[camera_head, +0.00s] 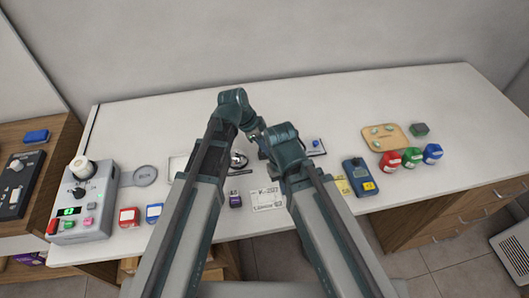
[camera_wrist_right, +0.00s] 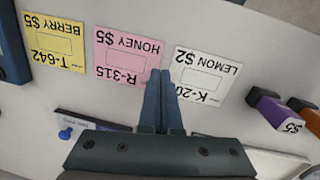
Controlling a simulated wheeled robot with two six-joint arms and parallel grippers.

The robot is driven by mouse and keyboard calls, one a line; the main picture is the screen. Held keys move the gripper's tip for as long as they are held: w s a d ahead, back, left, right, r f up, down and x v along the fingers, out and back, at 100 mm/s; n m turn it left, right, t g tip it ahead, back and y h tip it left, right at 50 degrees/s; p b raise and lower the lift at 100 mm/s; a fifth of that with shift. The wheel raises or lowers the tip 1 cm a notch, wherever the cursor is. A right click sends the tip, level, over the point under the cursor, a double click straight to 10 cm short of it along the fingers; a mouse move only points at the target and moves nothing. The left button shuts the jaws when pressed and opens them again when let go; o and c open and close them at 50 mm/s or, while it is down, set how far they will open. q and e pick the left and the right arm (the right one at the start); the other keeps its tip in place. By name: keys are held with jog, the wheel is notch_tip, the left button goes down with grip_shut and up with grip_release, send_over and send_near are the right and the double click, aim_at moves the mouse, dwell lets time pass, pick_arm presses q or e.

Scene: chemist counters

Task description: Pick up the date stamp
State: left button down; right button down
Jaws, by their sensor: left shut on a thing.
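My left gripper (camera_head: 259,140) is over the middle of the counter, mostly hidden by my own arm links. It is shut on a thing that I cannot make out. I cannot pick out the date stamp for certain in either view. My right gripper shows in the right wrist view (camera_wrist_right: 162,100) with its fingers together and nothing visible between them. It is over the price cards, by the pink HONEY card (camera_wrist_right: 130,55) and the white LEMON card (camera_wrist_right: 205,65). In the head view my right arm hides its fingertips.
A round silver object (camera_head: 238,160) sits mid-counter. A purple block (camera_head: 235,201) stands in front of it. A blue device (camera_head: 359,177), a wooden board (camera_head: 384,137) and red, green and blue round items lie to the right. A grey control box (camera_head: 83,203) stands left. The back counter is clear.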

dwell(0.4)
